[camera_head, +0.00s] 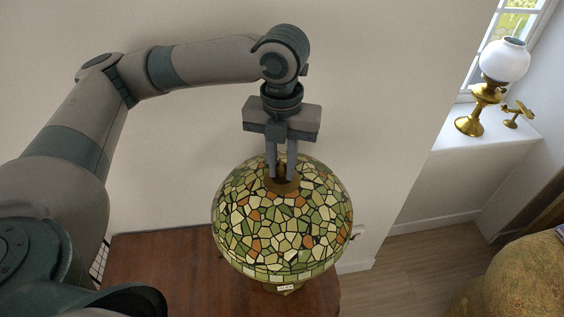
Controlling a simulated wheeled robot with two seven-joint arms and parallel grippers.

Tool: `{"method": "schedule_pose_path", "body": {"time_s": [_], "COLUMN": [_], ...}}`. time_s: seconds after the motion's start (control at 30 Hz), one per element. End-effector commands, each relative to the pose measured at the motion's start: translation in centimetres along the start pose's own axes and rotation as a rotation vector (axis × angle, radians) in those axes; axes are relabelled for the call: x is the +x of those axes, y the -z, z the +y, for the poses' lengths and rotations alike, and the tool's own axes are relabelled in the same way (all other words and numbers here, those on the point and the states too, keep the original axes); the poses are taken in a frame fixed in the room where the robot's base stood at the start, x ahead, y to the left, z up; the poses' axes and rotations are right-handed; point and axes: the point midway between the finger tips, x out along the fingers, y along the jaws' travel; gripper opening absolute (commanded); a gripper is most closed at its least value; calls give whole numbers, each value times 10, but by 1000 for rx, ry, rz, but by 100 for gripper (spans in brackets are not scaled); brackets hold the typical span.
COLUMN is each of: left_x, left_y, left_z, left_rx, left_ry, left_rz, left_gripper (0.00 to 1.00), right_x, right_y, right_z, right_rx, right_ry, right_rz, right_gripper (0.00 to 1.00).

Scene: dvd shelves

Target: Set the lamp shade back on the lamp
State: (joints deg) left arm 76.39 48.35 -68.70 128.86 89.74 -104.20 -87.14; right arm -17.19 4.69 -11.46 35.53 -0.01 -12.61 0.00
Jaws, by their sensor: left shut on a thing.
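The lamp shade (283,222) is a dome of green, cream and orange stained-glass pieces. It is in the middle of the head view, above the brown wooden table (160,275). My left gripper (282,176) comes down from above and is shut on the shade's top, at its brown cap. A bit of a brownish-gold part (284,288) shows under the shade's lower rim, probably the lamp. The shade hides the rest of it, so I cannot tell whether the shade rests on it. My right gripper is not in view.
A brass oil lamp with a white globe (504,60) stands on the window ledge at the upper right, next to a small brass object (517,113). A rounded, mottled brown thing (515,280) is at the lower right. Bare wooden floor (405,265) lies between it and the table.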

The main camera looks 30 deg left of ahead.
Motion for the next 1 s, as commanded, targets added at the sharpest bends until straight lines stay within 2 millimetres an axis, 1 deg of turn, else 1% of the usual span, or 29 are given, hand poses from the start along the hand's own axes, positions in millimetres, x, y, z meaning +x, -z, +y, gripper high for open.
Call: {"method": "schedule_pose_path", "body": {"time_s": [0.4, 0.43, 0.47, 0.5, 0.8, 1.0], "left_x": [1, 1, 1, 2, 4, -3], "left_y": [0, 0, 0, 0, 0, -1], "left_z": [0, 0, 0, 0, 0, 0], "left_rx": [0, 0, 0, 0, 0, 0], "left_ry": [2, 2, 2, 2, -2, 0], "left_rz": [-2, -2, -2, -2, 2, -1], "left_gripper": [0, 23, 31, 40, 40, 40], "right_x": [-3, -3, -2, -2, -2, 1], "right_y": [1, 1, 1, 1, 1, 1], "right_z": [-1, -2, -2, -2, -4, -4], "right_rx": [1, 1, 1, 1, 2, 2], "right_ry": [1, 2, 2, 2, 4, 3], "right_rz": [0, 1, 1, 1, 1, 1], "right_gripper": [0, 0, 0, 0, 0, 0]}}
